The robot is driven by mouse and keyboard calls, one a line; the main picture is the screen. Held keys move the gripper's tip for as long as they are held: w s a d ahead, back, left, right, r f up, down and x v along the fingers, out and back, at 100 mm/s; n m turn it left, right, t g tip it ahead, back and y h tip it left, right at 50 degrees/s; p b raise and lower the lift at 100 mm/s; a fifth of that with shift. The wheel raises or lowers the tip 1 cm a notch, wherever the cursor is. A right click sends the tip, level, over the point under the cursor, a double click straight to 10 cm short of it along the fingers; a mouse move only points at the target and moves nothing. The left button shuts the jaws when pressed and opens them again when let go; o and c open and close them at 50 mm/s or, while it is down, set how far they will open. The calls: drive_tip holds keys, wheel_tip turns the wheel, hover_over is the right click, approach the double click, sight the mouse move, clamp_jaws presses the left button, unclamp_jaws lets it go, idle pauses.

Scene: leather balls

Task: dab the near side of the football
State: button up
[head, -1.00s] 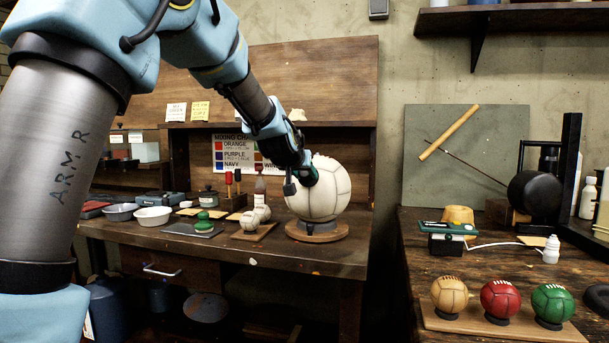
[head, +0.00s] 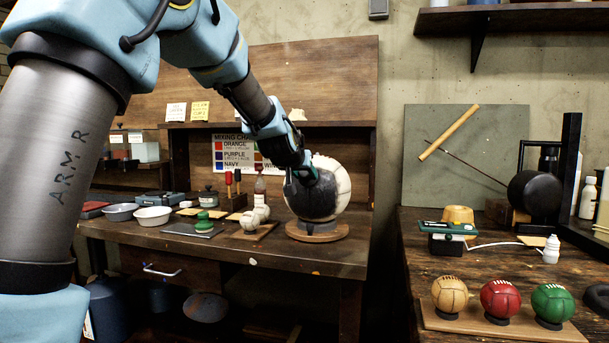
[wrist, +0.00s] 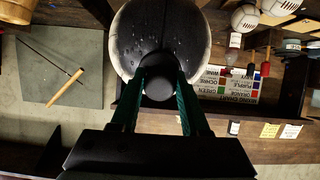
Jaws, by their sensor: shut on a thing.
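The football (head: 333,188) is a large white panelled ball on a round wooden stand (head: 318,234) on the workbench. A big black patch covers much of its near side, with white left around it. In the wrist view the football (wrist: 196,45) shows this black area with wet-looking specks and white at both edges. My gripper (head: 304,172) is right in front of the ball. Its green fingers (wrist: 158,95) are shut on a dark round-ended dabber (wrist: 158,86), which points at the black patch. I cannot tell if the dabber still touches the ball.
Small white balls (head: 250,221), a green-topped pad (head: 205,222), bowls (head: 153,215) and a bottle (head: 260,191) stand left of the football. Tan, red and green balls (head: 500,300) sit on a board on the right bench. A gap separates the benches.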

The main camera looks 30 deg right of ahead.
drive_tip(key=p+v, duration=0.1)
drive_tip(key=v, duration=0.6)
idle(0.6)
